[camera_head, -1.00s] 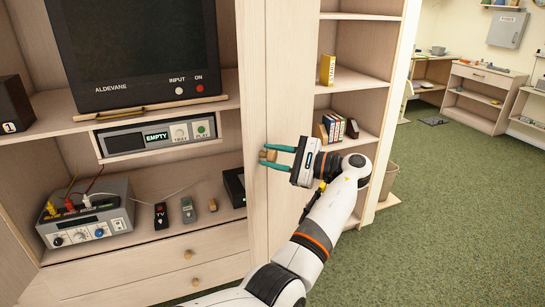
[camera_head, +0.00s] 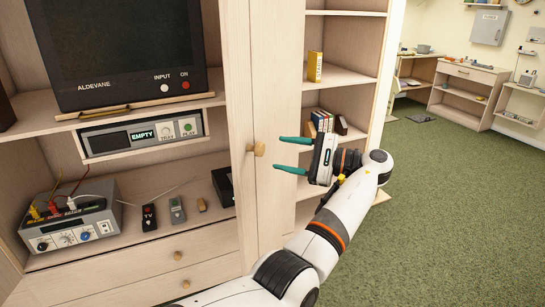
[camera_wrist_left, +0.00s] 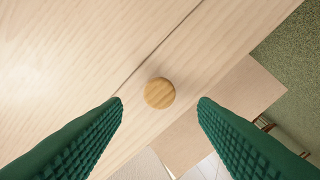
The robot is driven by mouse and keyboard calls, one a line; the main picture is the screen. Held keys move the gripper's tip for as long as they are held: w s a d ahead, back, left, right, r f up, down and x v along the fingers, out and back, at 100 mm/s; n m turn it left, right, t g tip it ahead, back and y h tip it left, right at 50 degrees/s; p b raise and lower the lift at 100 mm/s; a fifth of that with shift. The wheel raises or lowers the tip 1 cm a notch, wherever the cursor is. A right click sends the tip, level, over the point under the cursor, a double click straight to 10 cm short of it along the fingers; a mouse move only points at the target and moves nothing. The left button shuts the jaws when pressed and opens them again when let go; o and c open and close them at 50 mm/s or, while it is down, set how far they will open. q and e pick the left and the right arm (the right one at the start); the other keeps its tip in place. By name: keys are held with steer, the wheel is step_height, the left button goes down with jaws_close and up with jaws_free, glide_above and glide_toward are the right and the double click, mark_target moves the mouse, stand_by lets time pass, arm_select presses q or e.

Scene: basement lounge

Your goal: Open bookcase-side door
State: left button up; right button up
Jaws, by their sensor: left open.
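The bookcase-side door (camera_head: 277,80) is a tall pale wood panel just left of the open bookcase, and it looks flush with the panel beside it. Its round wooden knob (camera_head: 259,149) sits near its left edge. My left gripper (camera_head: 278,153) is open and empty, its green fingers pointing at the knob from the right with a gap between. In the left wrist view the knob (camera_wrist_left: 160,93) shows between and beyond the open fingertips, touching neither. A dark seam runs along the knob's left side there. My right gripper is not in view.
The bookcase (camera_head: 340,75) on the right holds a yellow book (camera_head: 314,66) and several small books. A second knob (camera_head: 249,147) is close left of the door knob. A television (camera_head: 120,50) and a power supply (camera_head: 70,222) fill the left shelves. Green carpet (camera_head: 450,200) is clear at right.

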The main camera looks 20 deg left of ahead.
arm_select(q)
steer(key=shift+d, duration=0.5)
